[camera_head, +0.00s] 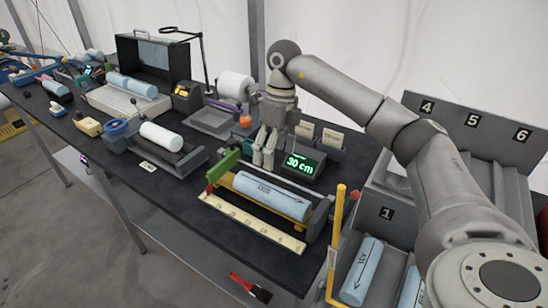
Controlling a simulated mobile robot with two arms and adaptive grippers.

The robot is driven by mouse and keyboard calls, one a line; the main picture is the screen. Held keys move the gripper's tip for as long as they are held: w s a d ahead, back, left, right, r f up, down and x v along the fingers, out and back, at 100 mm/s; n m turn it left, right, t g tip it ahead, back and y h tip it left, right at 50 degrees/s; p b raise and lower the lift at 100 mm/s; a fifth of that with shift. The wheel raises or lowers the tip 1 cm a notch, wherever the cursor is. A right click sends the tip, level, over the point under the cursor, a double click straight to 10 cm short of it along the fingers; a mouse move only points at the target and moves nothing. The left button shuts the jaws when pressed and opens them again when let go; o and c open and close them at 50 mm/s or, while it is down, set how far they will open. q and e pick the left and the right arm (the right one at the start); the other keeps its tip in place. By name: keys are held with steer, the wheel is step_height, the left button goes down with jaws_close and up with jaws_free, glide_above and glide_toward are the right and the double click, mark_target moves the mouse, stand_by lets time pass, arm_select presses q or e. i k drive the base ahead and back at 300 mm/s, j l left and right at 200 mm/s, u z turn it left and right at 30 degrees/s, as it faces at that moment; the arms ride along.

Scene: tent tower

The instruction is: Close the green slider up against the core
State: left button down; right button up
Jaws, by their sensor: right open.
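The green slider (221,167) stands at the left end of a measuring cradle on the dark table. The core (272,195), a light blue cylinder with an arrow and print on it, lies in the cradle just right of the slider. A narrow gap seems to show between them, but I cannot tell its width. My right gripper (263,164) points down behind the core and right of the slider. Its fingers are apart and empty, and it touches neither. My left gripper is not in view.
A cream ruler (250,223) runs along the cradle's front. A display reading 30 cm (301,165) stands behind the core's right part. A yellow post (337,235) rises at the right. A white cylinder (161,136) lies in a holder to the left.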

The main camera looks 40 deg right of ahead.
mark_target(232, 153)
steer(key=k+j, duration=0.8)
